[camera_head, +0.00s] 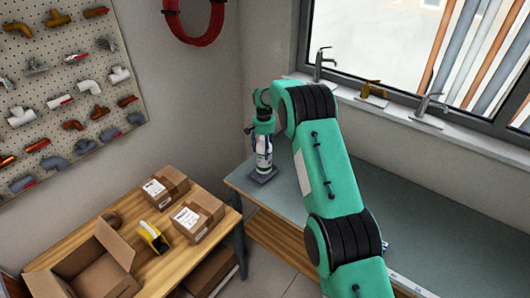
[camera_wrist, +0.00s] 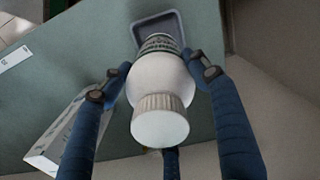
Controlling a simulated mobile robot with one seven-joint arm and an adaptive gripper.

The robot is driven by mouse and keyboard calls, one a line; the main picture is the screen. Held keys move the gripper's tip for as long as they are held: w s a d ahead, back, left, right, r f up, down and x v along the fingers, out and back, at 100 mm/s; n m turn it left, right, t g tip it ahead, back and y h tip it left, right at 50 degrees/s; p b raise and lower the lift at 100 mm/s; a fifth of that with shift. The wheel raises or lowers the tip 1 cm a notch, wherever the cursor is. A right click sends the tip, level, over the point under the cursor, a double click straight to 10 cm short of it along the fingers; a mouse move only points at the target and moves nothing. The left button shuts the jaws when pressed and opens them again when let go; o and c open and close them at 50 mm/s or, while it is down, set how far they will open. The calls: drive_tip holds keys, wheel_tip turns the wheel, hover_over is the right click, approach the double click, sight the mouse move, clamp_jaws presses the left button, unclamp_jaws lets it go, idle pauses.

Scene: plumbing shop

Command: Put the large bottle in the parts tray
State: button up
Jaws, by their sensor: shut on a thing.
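The large bottle (camera_head: 264,151) is white with a dark label band and stands upright at the left end of the grey-green bench. In the wrist view the bottle (camera_wrist: 160,83) shows its ribbed white cap towards the camera. My gripper (camera_head: 263,128) is shut on the bottle from above, with blue fingers on both sides of it in the wrist view (camera_wrist: 158,78). The small grey parts tray (camera_head: 262,177) is directly beneath the bottle; its rim also shows in the wrist view (camera_wrist: 153,18). I cannot tell whether the bottle's base touches the tray floor.
A white box (camera_wrist: 55,140) lies left of the bottle in the wrist view. A wooden table (camera_head: 165,262) at left holds cartons (camera_head: 165,187), an open box (camera_head: 90,268) and a yellow tool (camera_head: 153,237). Taps (camera_head: 322,64) stand on the windowsill. Much bench top right of my arm is clear.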

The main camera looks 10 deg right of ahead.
drive_tip(key=shift+w+r, duration=0.15)
drive_tip(key=shift+w, duration=0.25)
drive_tip(key=shift+f, duration=1.85)
drive_tip(key=o, duration=1.9)
drive_tip(key=shift+s+f, duration=0.1)
drive_tip(key=shift+f, duration=0.05)
drive_tip(key=shift+o, duration=0.2)
drive_tip(key=shift+r, duration=0.2)
wheel_tip(320, 180, up, 11)
drive_tip(key=shift+f, duration=0.15)
drive_tip(key=shift+r, duration=0.55)
